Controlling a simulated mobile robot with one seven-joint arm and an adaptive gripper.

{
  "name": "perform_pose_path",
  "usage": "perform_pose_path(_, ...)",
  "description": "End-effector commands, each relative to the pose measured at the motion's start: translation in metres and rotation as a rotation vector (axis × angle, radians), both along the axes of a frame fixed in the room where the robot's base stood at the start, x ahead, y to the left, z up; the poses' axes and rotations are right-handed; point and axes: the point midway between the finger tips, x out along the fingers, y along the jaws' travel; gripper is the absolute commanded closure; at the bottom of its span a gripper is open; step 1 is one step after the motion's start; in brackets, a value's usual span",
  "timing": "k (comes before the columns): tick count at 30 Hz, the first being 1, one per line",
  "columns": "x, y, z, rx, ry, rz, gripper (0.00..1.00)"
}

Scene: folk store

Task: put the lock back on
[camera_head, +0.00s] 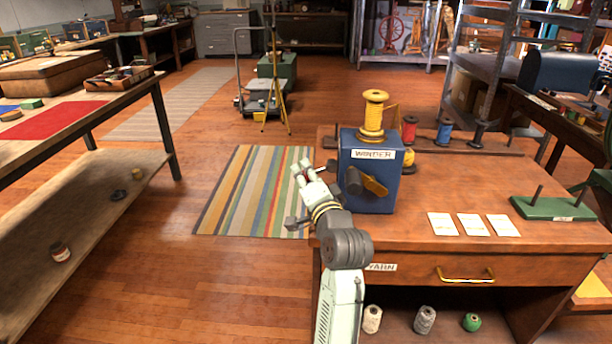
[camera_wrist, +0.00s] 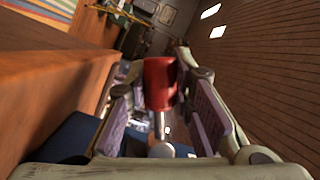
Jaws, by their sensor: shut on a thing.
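The blue winder box (camera_head: 369,177), labelled WINDER, stands at the left end of the wooden bench, with a yellow spool (camera_head: 374,113) upright on top. A yellow-brown lever-like part (camera_head: 374,186) and a dark round part are on its front. My gripper (camera_head: 303,173) is left of the box, apart from it and off the bench's left edge. It is shut on a small red piece with a metal pin, possibly the lock; this red piece (camera_wrist: 160,84) shows between the fingers in the wrist view. Blue, probably the box, shows at that view's lower left.
Red (camera_head: 409,129) and blue (camera_head: 444,131) spools stand at the bench's back. White cards (camera_head: 473,225) and a green pegged stand (camera_head: 553,208) lie to the right. The bench drawer has a brass handle (camera_head: 466,275). A striped rug (camera_head: 247,193) covers open floor to the left.

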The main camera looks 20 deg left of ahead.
Motion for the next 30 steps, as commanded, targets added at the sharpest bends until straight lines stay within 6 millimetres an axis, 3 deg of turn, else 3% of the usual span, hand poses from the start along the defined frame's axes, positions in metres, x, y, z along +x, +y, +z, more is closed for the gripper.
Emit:
perform_pose_path(8, -0.001, 0.004, 0.008, 0.116, 0.036, 0.002, 1.0)
perform_pose_path(30, -0.001, 0.003, 0.048, 0.697, 0.201, 0.001, 1.0)
